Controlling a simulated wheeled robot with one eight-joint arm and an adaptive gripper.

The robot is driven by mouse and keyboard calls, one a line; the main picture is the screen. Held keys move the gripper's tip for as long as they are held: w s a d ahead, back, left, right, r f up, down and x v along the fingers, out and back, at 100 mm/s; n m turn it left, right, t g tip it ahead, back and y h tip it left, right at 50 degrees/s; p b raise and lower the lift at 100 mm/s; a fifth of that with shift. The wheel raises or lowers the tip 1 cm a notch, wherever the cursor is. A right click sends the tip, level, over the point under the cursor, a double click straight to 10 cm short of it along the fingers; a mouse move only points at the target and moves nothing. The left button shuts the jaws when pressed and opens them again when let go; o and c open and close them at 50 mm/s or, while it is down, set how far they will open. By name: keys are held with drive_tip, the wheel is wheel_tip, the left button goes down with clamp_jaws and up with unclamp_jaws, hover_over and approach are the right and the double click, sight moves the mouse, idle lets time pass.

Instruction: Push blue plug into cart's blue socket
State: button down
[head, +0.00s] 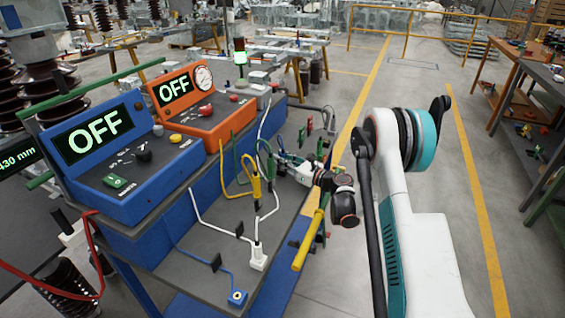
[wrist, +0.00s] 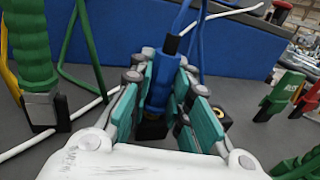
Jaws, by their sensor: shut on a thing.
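In the wrist view, a blue plug (wrist: 158,85) with a black collar and blue cable stands between the teal-padded fingers of my gripper (wrist: 160,108). My gripper is shut on it. The plug's lower end looks dark, and whether it touches anything below cannot be told. In the head view, my gripper (head: 288,162) is over the far right part of the cart, and the plug is mostly hidden. A small blue block with a round port (head: 237,298), like a blue socket, sits at the cart's near corner with a thin blue cable. My gripper is well apart from it.
A yellow plug (head: 256,187) and a green plug (wrist: 33,50) stand left of my gripper. Green (wrist: 284,88) and red clips are on the right. A white socket (head: 258,257) stands near the blue block. Blue (head: 130,165) and orange (head: 203,118) consoles read OFF. Loose cables cross the cart.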

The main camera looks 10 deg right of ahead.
wheel_tip(320, 180, up, 19)
drive_tip(key=p, duration=0.6)
